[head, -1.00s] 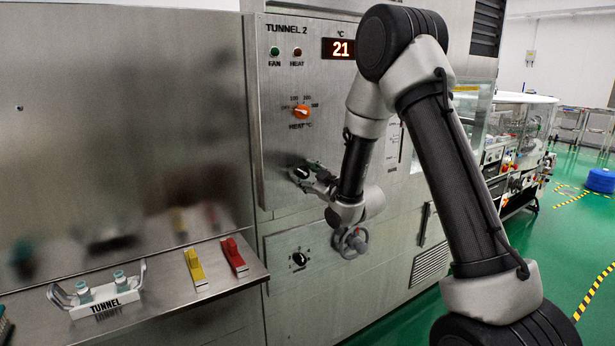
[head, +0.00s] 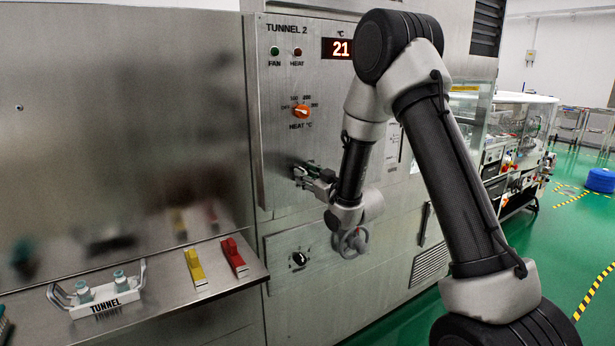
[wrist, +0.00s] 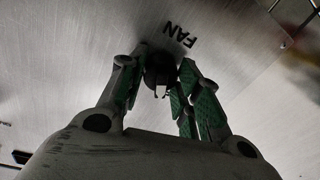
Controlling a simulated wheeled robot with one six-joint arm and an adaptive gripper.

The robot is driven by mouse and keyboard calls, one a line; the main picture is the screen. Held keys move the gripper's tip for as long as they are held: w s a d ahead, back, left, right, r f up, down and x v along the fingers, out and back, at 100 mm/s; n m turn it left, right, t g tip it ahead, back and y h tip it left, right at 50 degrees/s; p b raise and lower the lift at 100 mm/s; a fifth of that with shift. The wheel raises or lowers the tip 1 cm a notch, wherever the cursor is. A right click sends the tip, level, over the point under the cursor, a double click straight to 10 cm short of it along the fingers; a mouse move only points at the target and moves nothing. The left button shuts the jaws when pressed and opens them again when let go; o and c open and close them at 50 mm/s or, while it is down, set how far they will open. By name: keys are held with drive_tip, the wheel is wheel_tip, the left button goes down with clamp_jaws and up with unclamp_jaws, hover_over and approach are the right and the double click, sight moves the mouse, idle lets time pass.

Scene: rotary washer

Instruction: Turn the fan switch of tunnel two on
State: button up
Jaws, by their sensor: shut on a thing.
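The tunnel 2 panel (head: 280,75) faces me with its red display reading 21. The fan switch is a dark round knob (wrist: 160,70) beside the "FAN" label in the wrist view. My gripper (head: 300,175) is at the panel below the orange heat knob (head: 301,111). In the wrist view its green-padded fingers (wrist: 160,85) are shut on the fan knob, one on each side. The fingers hide most of the knob in the head view, and its pointer cannot be read. The green fan lamp (head: 275,51) and red heat lamp (head: 298,52) sit above.
Another black knob (head: 299,260) is on the lower panel. A steel shelf (head: 150,318) at left holds a "TUNNEL" carrier (head: 100,298), a yellow block (head: 195,270) and a red block (head: 233,258). Green floor is open at right.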

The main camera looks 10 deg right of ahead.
drive_tip(key=m, duration=0.7)
drive_tip(key=m+t+h, duration=0.1)
drive_tip(key=m, duration=0.6)
drive_tip(key=shift+f, duration=0.1)
drive_tip(key=shift+m, duration=0.5)
drive_tip(key=o, duration=1.1)
drive_tip(key=shift+c, duration=0.2)
drive_tip(key=v, duration=0.7)
drive_tip(key=shift+s, duration=0.25)
